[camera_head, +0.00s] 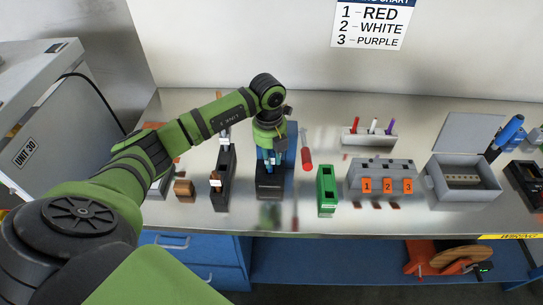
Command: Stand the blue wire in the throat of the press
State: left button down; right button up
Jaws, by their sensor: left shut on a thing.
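The press (271,190), with a black base and a blue body behind, stands on the metal bench near the middle of the head view. My left gripper (269,157) points down directly over the press and covers much of it. It is shut on a slim blue piece, which I take for the blue wire; only a little blue shows between the fingers. The throat is hidden by the gripper, so I cannot tell whether the wire touches it. My right gripper is not in view.
A tall black holder (223,180) stands left. A rack (369,137) holds red, white and purple pieces. A numbered grey block (383,176) and an open grey box (462,182) stand right.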

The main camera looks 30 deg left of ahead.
pick_arm(q)
jog(key=shift+f, duration=0.5)
jog(key=shift+f, duration=0.1)
jog(key=c, duration=1.1)
grip_release()
jog(key=shift+c, duration=0.2)
